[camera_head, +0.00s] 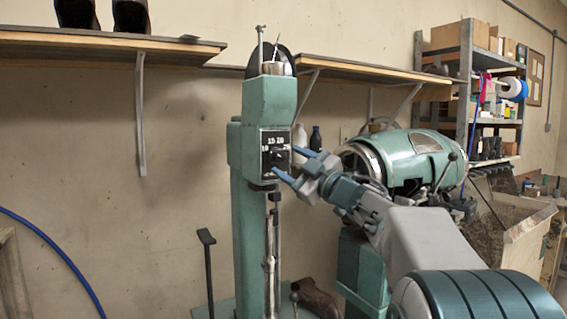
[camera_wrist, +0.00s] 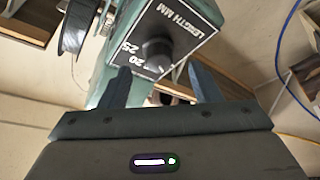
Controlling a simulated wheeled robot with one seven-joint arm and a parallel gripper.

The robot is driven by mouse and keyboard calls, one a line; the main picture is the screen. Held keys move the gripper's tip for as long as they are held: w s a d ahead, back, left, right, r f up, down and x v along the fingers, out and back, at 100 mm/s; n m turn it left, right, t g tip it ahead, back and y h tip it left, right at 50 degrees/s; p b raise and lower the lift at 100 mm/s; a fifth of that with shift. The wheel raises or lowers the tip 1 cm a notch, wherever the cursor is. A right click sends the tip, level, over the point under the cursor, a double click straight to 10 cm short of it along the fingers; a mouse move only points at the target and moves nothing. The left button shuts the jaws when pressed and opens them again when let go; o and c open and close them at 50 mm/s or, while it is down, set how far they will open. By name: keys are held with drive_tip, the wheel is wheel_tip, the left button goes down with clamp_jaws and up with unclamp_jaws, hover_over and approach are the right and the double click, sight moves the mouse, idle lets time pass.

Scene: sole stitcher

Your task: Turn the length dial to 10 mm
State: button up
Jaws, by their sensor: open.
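The length dial (camera_head: 277,157) is a black knob on a dark plate with white numbers, on the front of the green sole stitcher (camera_head: 269,103). In the wrist view, the round black knob (camera_wrist: 157,53) stands out from the plate (camera_wrist: 184,22), which reads "LENGTH MM", with 20 and 25 legible. My gripper (camera_head: 294,163) is open just in front of the dial plate, with blue fingers. In the wrist view, the fingertips of my gripper (camera_wrist: 158,68) lie left and right of the knob, apart from it. I cannot tell which number the knob points to.
A green motor housing (camera_head: 415,150) stands right of the stitcher, close to my arm. A black spool (camera_wrist: 74,35) is beside the head in the wrist view. A wall shelf (camera_head: 100,42) and a storage rack (camera_head: 467,90) stand behind. The left side is mostly clear.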

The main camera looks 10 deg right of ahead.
drive_tip(key=b+v, duration=0.2)
drive_tip(key=v, duration=0.8)
drive_tip(key=shift+s+d, duration=0.15)
drive_tip(key=shift+s, duration=0.1)
drive_tip(key=shift+f, duration=0.1)
drive_tip(key=s+d+f+m+g+h+p, duration=0.1)
drive_tip(key=s+f+m+g+h, duration=0.1)
drive_tip(key=f+m+h, duration=0.6)
drive_tip(key=s+d+f+m+g+h, duration=0.1)
drive_tip(key=s+f+m+g+h, duration=0.1)
drive_tip(key=f+m+h, duration=0.65)
drive_tip(key=s+a+f+g+y, duration=0.2)
drive_tip(key=s+a+f+g, duration=0.2)
drive_tip(key=s+f, duration=0.5)
drive_tip(key=s+a+f+n+g+y, duration=0.1)
drive_tip(key=s+a+f+g+y, duration=0.2)
drive_tip(key=s+f, duration=0.7)
drive_tip(key=s+a+g, duration=0.2)
drive_tip(key=g, duration=0.2)
drive_tip(key=shift+s+a+f, duration=0.1)
drive_tip(key=shift+a+f, duration=0.05)
